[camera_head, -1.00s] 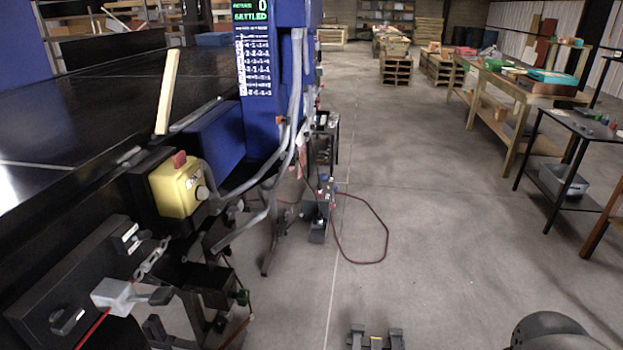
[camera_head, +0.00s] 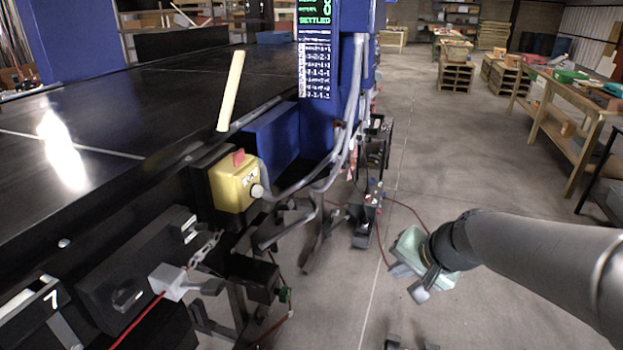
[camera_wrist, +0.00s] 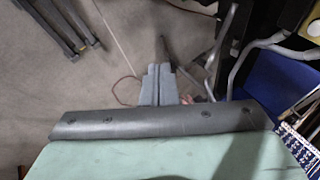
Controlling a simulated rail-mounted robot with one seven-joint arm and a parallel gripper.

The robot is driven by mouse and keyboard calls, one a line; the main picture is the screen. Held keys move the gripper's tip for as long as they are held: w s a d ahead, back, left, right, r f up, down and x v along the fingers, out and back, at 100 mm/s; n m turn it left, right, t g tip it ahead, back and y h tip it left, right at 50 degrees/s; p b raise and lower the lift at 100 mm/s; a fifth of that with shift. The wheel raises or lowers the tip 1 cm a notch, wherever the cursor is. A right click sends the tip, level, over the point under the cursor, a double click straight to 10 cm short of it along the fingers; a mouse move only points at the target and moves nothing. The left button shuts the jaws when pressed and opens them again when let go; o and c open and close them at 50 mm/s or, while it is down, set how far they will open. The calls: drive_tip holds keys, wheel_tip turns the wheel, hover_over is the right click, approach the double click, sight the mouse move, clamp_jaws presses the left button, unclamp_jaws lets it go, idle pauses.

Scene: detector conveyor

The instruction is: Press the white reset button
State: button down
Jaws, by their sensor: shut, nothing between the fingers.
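A yellow control box (camera_head: 234,184) is mounted on the side of the black conveyor in the head view. A round whitish button (camera_head: 257,191) sticks out of its right face, and a red piece (camera_head: 238,157) sits on its top. My gripper (camera_head: 410,284) is to the right of the box, out over the floor, well apart from the button. In the wrist view, my gripper's fingers (camera_wrist: 158,84) are together with nothing between them. Part of the yellow box (camera_wrist: 289,12) shows at the upper right corner there, with a pale round part at the picture's edge.
Grey conduits (camera_head: 335,165) curve beside the box from a blue post with a display (camera_head: 315,60). A grey padlock-like block (camera_head: 168,282) with chain hangs front left.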

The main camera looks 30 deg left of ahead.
drive_tip(key=w+a+r+m+y, duration=0.1)
drive_tip(key=w+a+r+y, duration=0.1)
drive_tip(key=a, duration=0.9)
drive_tip(key=w+a+r+m+t+y+p, duration=0.1)
drive_tip(key=w+a+r+y, duration=0.1)
drive_tip(key=a, duration=1)
drive_tip(key=shift+w+a+m, duration=0.25)
drive_tip(key=shift+w+m, duration=0.15)
drive_tip(key=shift+w, duration=0.2)
drive_tip(key=shift+r, duration=0.15)
drive_tip(key=p, duration=0.4)
approach(262, 194)
drive_tip(key=w+a+f, duration=0.1)
drive_tip(key=w+f, duration=0.2)
drive_tip(key=f, duration=0.1)
drive_tip(key=shift+s+a+p, duration=0.25)
drive_tip(key=shift+a+p, duration=0.25)
drive_tip(key=shift+a, duration=0.65)
drive_tip(key=shift+a+r, duration=0.1)
drive_tip(key=shift+a, duration=0.3)
drive_tip(key=shift+s+a+p, duration=0.2)
drive_tip(key=shift+a+p, duration=0.25)
drive_tip(key=shift+a, duration=0.05)
drive_tip(key=shift+d, duration=0.1)
drive_tip(key=shift+w+d+b, duration=0.15)
drive_tip(key=shift+d+b, duration=0.55)
drive_tip(key=shift+d, duration=0.1)
